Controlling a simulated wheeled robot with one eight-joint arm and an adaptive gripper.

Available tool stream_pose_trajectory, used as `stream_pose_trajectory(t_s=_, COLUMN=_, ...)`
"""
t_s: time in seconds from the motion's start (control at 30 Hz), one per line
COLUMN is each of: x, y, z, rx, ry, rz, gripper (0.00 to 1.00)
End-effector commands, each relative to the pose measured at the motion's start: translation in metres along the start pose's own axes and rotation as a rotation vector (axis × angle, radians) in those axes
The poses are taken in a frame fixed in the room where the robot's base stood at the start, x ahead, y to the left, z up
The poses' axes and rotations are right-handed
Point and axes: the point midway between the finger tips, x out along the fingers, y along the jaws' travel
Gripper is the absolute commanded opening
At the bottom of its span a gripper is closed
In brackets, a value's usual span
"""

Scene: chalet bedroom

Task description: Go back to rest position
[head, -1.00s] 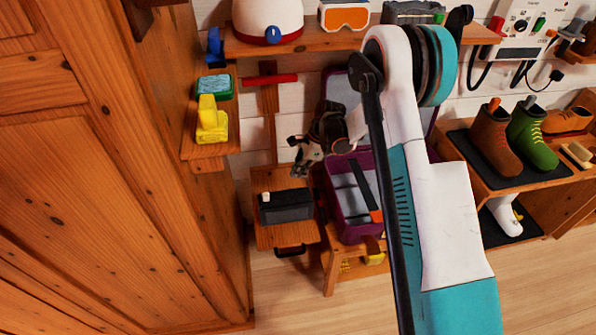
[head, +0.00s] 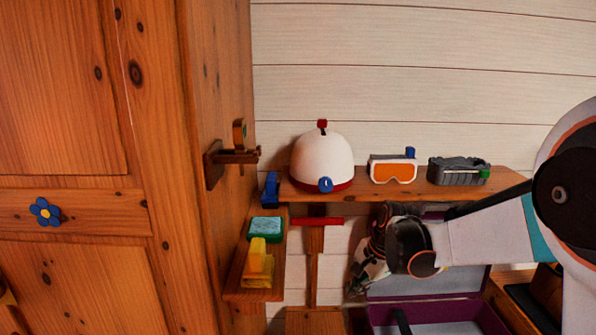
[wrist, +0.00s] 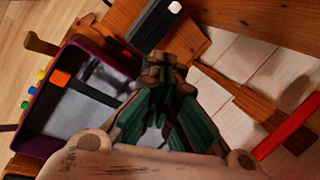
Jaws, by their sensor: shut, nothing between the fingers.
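My gripper (head: 357,284) is at the end of my white and teal arm, in front of the plank wall and below the upper shelf. In the wrist view my gripper (wrist: 165,66) points down, with its dark fingertips together and nothing held. It hangs above the gap between the purple case and the red-handled wooden tool. It appears apart from both.
A side shelf carries a sponge (head: 265,227) and a yellow object (head: 257,264). The open purple case (wrist: 28,140) lies below. A wooden cabinet (head: 90,180) fills the left.

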Motion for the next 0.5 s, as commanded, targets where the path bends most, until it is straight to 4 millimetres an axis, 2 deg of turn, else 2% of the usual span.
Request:
stream_pose_trajectory(t_s=0.03, x=-0.016, y=0.007, z=0.006, rx=-0.04, ry=0.016, rz=-0.009, gripper=0.0)
stream_pose_trajectory(t_s=0.2, x=-0.06, y=0.029, z=0.023, rx=-0.197, ry=0.079, rz=-0.033, gripper=0.0)
stream_pose_trajectory(t_s=0.5, x=-0.12, y=0.081, z=0.052, rx=-0.476, ry=0.2, rz=-0.056, gripper=0.0)
